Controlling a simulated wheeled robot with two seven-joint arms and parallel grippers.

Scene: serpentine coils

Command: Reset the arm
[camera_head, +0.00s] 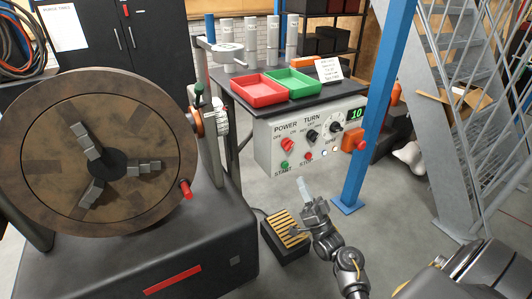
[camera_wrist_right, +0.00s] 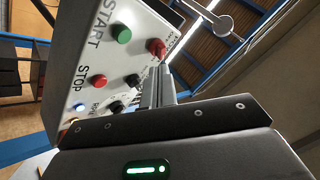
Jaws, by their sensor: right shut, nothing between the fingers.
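My right gripper (camera_head: 304,186) is in the head view at the lower middle, below the control panel (camera_head: 310,135). Its fingers point up toward the panel and are closed together, with nothing held. In the right wrist view the fingers (camera_wrist_right: 160,82) stand in front of the panel (camera_wrist_right: 85,60), which appears turned on its side with its buttons and knobs showing. The fingertips overlap the panel's edge near the red power knob (camera_wrist_right: 155,48), but I cannot tell the gap between them. My left gripper is not in view.
A large round chuck (camera_head: 100,160) on a dark machine stands at the left. A red tray (camera_head: 260,90) and a green tray (camera_head: 292,82) sit on the bench. A yellow-slatted pedal box (camera_head: 285,232) is on the floor by my right arm. A blue post (camera_head: 376,110) and metal stairs stand right.

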